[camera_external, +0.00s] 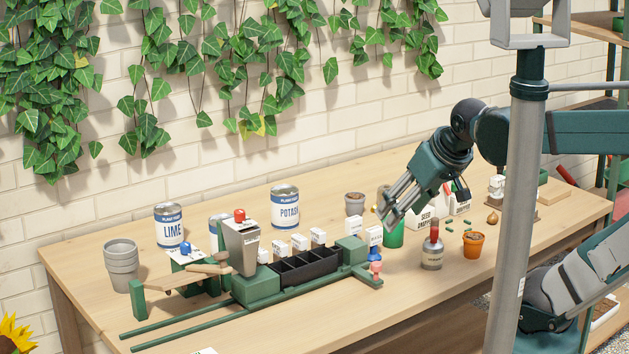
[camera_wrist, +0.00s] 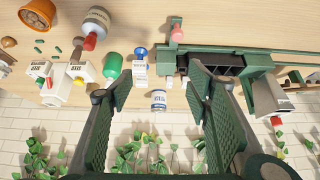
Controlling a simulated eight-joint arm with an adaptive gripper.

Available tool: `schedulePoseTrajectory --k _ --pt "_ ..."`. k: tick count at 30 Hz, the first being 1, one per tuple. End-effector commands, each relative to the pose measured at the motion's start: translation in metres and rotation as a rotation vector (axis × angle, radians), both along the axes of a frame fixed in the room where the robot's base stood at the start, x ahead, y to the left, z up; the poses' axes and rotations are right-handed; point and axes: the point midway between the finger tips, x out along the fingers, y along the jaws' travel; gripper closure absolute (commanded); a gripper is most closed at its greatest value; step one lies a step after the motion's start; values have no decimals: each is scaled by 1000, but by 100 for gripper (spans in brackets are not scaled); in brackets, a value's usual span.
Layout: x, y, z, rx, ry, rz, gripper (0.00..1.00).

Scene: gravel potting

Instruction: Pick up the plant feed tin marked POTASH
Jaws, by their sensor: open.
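The POTASH tin (camera_external: 285,208) is white with a blue band and stands upright on the bench near the wall, behind the black tray. A LIME tin (camera_external: 169,227) stands farther left.
A green rail fixture with a hopper (camera_external: 241,246) and black tray (camera_external: 305,266) lies in front of the tins. Another tin (camera_external: 219,228) is partly hidden behind the hopper. A grey pot (camera_external: 355,203), a bottle (camera_external: 432,251) and an orange pot (camera_external: 473,245) stand to the right.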

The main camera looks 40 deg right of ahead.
Motion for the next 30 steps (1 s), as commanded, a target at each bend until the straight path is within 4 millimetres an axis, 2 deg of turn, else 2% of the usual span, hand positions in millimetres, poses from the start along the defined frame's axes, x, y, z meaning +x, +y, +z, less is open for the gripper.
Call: schedulePoseTrajectory --k 13,16,26,30 --pt "0 0 0 0 0 0 51" --pt "0 0 0 0 0 0 40" --pt "0 0 1 0 0 0 40" --pt "0 0 7 0 0 0 40"
